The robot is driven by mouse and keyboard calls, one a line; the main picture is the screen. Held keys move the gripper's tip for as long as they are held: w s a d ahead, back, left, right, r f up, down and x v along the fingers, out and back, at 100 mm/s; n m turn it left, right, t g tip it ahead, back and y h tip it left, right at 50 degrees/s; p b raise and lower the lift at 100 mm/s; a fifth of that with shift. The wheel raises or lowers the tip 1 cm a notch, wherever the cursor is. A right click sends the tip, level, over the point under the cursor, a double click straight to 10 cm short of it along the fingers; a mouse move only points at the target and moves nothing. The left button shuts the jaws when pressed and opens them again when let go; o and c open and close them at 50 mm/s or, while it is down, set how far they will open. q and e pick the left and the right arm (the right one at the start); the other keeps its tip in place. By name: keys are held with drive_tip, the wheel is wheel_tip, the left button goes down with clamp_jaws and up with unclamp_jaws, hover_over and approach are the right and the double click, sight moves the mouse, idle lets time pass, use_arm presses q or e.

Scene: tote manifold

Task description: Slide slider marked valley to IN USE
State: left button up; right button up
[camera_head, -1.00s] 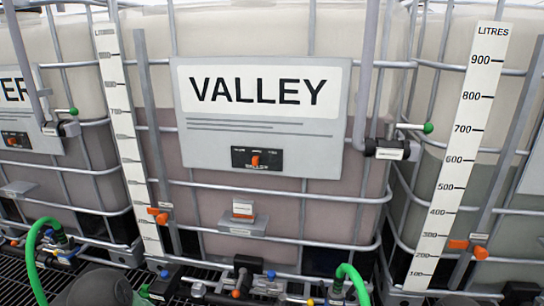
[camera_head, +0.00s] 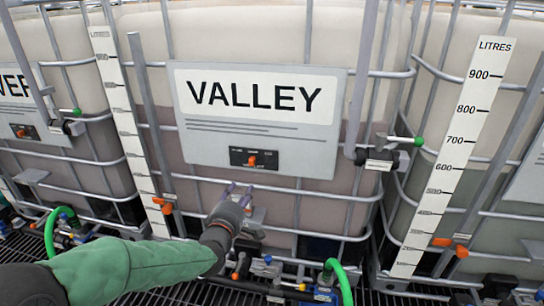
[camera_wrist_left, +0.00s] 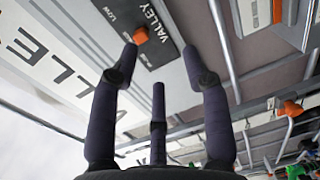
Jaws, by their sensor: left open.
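The VALLEY sign (camera_head: 212,140) hangs on the cage of the middle tote. The slider is an orange knob (camera_head: 253,160) on a small black panel (camera_head: 272,162) low on the sign; the panel's small print is hard to read in the head view. My left gripper (camera_head: 235,192) is below the panel, apart from the knob, with its fingers spread. In the left wrist view the orange knob (camera_wrist_left: 141,36) shows beyond the spread fingers, near the tip of the left one, on the panel marked VALLEY (camera_wrist_left: 156,58). My right gripper is not in view.
Metal cage bars (camera_head: 330,197) run across the tote below the sign. Litre scales (camera_head: 455,150) with orange pointers stand on both sides. Green hoses (camera_head: 343,283) and valves sit along the bottom. A green-tipped lever (camera_head: 419,141) is to the right.

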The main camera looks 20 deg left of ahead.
sight(251, 163)
use_arm(q)
drive_tip(key=shift+n+t, duration=0.3)
drive_tip(key=shift+w+a+r+p, duration=0.4)
drive_tip(key=shift+w+r+p, duration=0.1)
drive_tip(key=shift+w, duration=1.25)
drive_tip(key=shift+w+a+r+p, duration=0.35)
drive_tip(key=shift+w+a+r, duration=0.1)
drive_tip(key=shift+w, duration=1.35)
drive_tip(key=shift+w+a+r+p, duration=0.35)
drive_tip(key=shift+w+r+p, duration=0.15)
drive_tip(key=shift+w, duration=1.25)
drive_tip(key=shift+c, duration=0.3)
clamp_jaws()
